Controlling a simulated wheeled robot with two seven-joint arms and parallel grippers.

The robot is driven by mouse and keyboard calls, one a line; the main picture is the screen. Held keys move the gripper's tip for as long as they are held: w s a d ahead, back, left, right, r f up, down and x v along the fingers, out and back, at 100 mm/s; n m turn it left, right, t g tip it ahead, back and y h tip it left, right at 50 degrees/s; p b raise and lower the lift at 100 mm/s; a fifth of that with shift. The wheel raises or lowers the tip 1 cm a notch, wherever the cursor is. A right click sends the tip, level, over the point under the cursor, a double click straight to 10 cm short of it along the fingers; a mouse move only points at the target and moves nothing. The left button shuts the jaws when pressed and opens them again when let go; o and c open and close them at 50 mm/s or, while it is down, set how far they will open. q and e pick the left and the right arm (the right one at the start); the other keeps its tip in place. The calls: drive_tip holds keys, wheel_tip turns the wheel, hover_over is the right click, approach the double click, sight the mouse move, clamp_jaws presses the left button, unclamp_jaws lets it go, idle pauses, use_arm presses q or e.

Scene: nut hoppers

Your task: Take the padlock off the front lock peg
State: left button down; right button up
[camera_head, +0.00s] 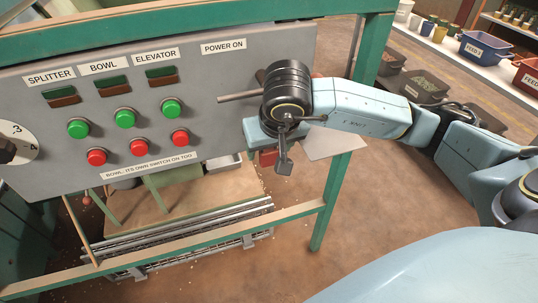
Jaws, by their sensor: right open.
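My right gripper (285,143) is in front of the right end of the grey control panel (215,125), at the end of my light blue arm that comes in from the right. It is open, with its dark fingers pointing down. No padlock or lock peg can be made out clearly; the gripper and its black wrist cover that part of the panel. A small red thing (268,158) shows just under the gripper; I cannot tell what it is. A brownish rod (239,97) sticks out to the left of the wrist. My left gripper is not in view.
The panel has green buttons (125,118), red buttons (139,146) and a dial (8,150) at far left. A green frame post (325,213) stands below right. Metal rails (190,235) lie below the panel. Bins stand on a white shelf (470,57) at upper right. Open floor lies between.

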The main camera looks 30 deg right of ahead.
drive_tip(key=shift+c, duration=0.2)
drive_tip(key=c, duration=1.1)
drive_tip(key=shift+r, duration=0.15)
